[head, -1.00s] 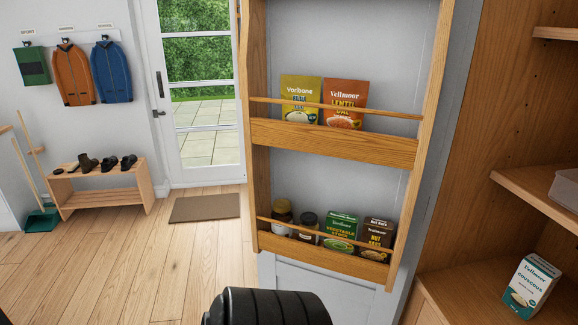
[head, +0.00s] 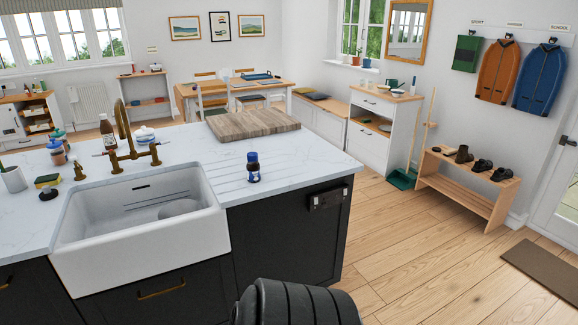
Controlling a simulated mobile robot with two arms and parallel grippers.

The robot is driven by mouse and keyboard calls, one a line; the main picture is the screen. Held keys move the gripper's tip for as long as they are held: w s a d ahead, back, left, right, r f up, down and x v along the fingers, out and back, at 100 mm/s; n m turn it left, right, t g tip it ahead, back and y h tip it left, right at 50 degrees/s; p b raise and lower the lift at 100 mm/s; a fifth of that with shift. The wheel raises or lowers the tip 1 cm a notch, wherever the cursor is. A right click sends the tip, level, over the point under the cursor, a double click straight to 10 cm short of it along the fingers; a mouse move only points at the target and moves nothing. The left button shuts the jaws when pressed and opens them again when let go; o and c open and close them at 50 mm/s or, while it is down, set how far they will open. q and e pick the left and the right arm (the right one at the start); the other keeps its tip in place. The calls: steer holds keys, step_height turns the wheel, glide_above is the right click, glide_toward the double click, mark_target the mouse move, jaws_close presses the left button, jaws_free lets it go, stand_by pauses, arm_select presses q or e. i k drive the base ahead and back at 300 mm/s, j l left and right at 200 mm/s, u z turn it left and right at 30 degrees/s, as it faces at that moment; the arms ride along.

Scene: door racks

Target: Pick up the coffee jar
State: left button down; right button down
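No jar in view can be read as the coffee jar. A small dark blue jar (head: 253,168) with a blue lid and a pale patch on its label stands upright on the white island counter (head: 310,165), right of the sink. Its label is too small to read. The door rack with two dark jars is out of view now. Neither of my grippers is in view; only a black ribbed part of my own body shows at the bottom edge.
The white sink (head: 140,240) with a brass tap (head: 130,140) is set in the island. A wooden board (head: 253,123) lies behind the blue jar. A brown bottle (head: 107,133) stands behind the sink. Wooden floor is clear right of the island, before the shoe bench (head: 465,190).

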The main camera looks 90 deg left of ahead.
mark_target(253, 167)
steer(key=u, duration=3.05)
